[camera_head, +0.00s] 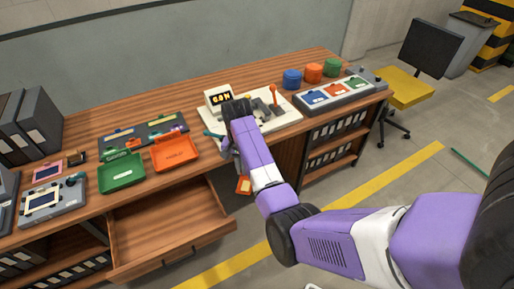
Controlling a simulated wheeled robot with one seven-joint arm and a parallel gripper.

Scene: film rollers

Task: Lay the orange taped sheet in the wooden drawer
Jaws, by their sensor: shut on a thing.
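The wooden drawer (165,228) is pulled out at the front of the long desk, left of my arm, and its visible inside looks empty. A small orange sheet with a pale patch (243,185) hangs beside my forearm, below the desk's front edge and to the right of the drawer. My gripper (229,152) is at the desk's front edge, mostly hidden behind my dark wrist. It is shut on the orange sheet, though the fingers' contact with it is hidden. The sheet is apart from the drawer.
A green tray (122,174) and an orange tray (175,152) stand on the desk above the drawer. A white device with a display (219,97) stands behind my wrist. Blue (291,79), orange and green round containers stand at the right. Open floor lies in front of the drawer.

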